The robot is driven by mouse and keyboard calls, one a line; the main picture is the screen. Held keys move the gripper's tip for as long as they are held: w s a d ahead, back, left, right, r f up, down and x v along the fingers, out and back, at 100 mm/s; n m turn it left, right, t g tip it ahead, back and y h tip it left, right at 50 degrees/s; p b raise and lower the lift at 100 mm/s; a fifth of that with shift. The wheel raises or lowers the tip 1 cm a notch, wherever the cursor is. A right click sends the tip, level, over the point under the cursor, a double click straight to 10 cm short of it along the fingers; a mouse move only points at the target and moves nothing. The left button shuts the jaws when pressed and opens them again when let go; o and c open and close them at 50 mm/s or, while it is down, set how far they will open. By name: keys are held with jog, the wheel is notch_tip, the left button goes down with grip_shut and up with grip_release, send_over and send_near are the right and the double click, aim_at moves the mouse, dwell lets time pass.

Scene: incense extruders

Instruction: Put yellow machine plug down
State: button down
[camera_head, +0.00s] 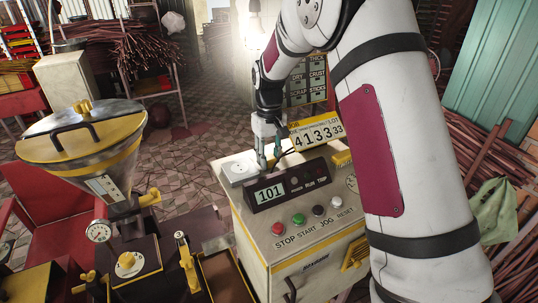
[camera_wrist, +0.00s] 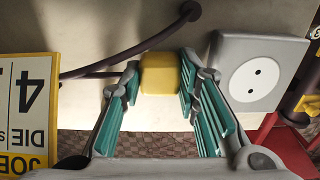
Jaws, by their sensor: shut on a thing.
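The yellow machine plug (camera_wrist: 160,73) shows in the wrist view as a rounded yellow block between the teal-padded fingers of my gripper (camera_head: 269,158). My gripper is shut on it, above the top of the white control cabinet (camera_head: 315,222). I cannot tell whether the plug touches the cabinet. A grey socket box (camera_head: 238,168) with a round two-hole face sits just left of my gripper in the head view. It is at the right in the wrist view (camera_wrist: 262,72). The plug is not clearly visible in the head view.
A black display reading 101 (camera_head: 270,193) and several buttons stand in front of my gripper. A yellow number sign (camera_head: 318,134) is close on its right. A dark cable (camera_wrist: 130,50) runs behind the plug. A hopper machine (camera_head: 80,150) stands at left.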

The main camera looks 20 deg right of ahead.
aim_at(269, 156)
jog(key=shift+f, duration=0.15)
jog(key=c, duration=1.2)
grip_release()
notch_tip(269, 156, up, 12)
jog(key=b, duration=0.2)
jog(key=s+r+t, duration=0.1)
jog(key=s+r, duration=0.6)
jog(key=s, duration=0.1)
jog(key=shift+s+f+m+t, duration=0.35)
jog(key=shift+s+t, duration=0.4)
jog(key=shift+s, duration=3.3)
jog(key=shift+s+f+m+t, duration=0.35)
jog(key=shift+s+t, duration=0.35)
jog(key=shift+s, duration=3.3)
jog(key=shift+s+f+m+t, duration=0.2)
jog(key=shift+s+m+t, duration=0.4)
jog(key=shift+s, duration=3.45)
